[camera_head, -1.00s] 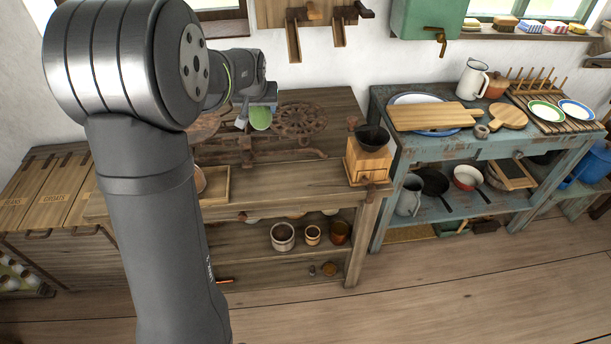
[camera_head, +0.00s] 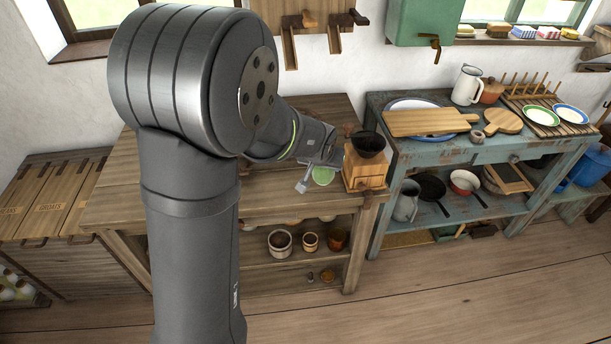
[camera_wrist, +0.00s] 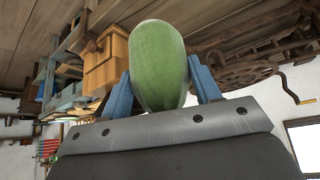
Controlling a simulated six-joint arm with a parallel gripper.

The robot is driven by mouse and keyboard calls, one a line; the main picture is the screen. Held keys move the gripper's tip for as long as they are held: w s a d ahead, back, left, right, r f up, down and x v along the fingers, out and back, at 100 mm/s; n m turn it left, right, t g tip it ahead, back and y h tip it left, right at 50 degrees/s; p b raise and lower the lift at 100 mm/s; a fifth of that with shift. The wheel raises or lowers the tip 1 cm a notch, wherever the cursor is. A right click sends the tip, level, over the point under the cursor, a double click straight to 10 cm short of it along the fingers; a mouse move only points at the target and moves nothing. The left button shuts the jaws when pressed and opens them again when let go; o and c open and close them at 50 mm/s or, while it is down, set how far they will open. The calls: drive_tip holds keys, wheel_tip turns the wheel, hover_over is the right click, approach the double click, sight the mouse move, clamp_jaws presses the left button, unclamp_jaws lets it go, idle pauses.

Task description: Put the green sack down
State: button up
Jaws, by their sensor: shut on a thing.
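The green sack (camera_head: 323,176) is a smooth, rounded green thing over the front right of the wooden worktable (camera_head: 135,180). In the wrist view the sack (camera_wrist: 158,62) sits between the two blue fingers of my gripper (camera_wrist: 161,72), which is shut on it. In the head view my gripper (camera_head: 311,178) is just left of the wooden coffee grinder (camera_head: 365,172), partly hidden by its own wrist. I cannot tell whether the sack touches the tabletop.
The coffee grinder stands close to the sack on its right. The wrist view shows a dark iron scale with a wheel (camera_wrist: 235,72) on the other side. A blue shelf table (camera_head: 480,150) with boards and plates stands to the right. Bare tabletop shows at the left.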

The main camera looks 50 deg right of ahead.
drive_tip(key=shift+w+d+f, duration=0.15)
drive_tip(key=shift+w+f, duration=1.5)
drive_tip(key=shift+f, duration=0.3)
drive_tip(key=shift+w+d+f, duration=0.15)
drive_tip(key=shift+w+f, duration=1.5)
drive_tip(key=shift+f, duration=0.3)
drive_tip(key=shift+f, duration=0.1)
drive_tip(key=o, duration=1.1)
drive_tip(key=shift+a+r, duration=0.1)
drive_tip(key=shift+r, duration=0.2)
drive_tip(key=v, duration=1.1)
drive_tip(key=shift+s+a+r, duration=0.1)
drive_tip(key=shift+a+r, duration=0.05)
drive_tip(key=shift+r, duration=0.05)
